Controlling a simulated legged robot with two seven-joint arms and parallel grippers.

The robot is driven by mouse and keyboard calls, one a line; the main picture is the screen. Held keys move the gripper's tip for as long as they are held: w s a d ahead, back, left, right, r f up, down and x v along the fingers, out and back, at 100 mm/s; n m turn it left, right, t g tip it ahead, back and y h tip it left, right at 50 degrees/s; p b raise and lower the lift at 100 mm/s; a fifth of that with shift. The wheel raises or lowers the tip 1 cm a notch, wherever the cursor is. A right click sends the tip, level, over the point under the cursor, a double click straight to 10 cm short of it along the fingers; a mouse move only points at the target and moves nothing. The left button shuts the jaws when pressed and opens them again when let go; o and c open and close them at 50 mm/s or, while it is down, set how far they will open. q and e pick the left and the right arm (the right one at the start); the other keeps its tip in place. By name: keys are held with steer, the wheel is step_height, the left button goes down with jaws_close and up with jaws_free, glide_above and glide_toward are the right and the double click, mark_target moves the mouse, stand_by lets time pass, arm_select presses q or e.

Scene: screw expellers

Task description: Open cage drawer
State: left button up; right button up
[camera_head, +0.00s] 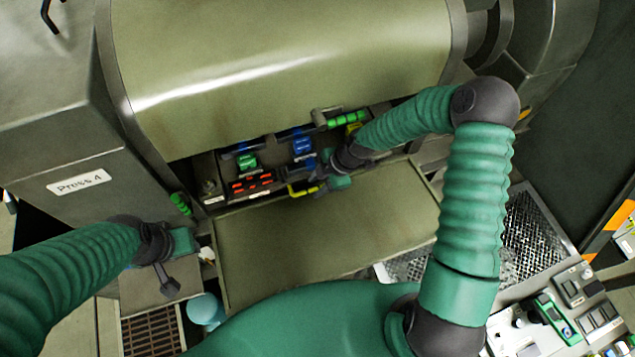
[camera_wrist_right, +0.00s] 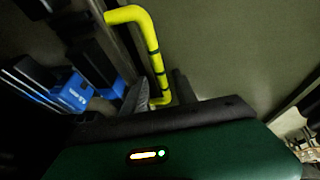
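A yellow bent handle (camera_head: 303,190) sits at the front edge of the press's open bay, beside the olive panel (camera_head: 330,235). My right gripper (camera_head: 318,183) is right at the handle. In the right wrist view the yellow handle (camera_wrist_right: 148,45) runs down to the dark edge of my gripper, and its lower end is close to a grey finger-like part (camera_wrist_right: 135,98). I cannot tell whether the fingers touch or enclose it. My left gripper (camera_head: 168,275) hangs at the lower left, away from the handle; its finger opening is unclear.
The press housing (camera_head: 280,60) overhangs the bay. A side cabinet (camera_head: 60,140) labelled Press 4 stands at left. Blue, green and red components (camera_head: 252,183) fill the bay. A floor grate (camera_head: 152,335), a pale blue cylinder (camera_head: 207,310) and a control panel (camera_head: 560,310) are nearby.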

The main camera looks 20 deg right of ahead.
steer(key=shift+s+d, duration=0.1)
steer(key=shift+d, duration=0.2)
jaws_close()
steer(key=shift+a, duration=0.1)
stand_by(0.9)
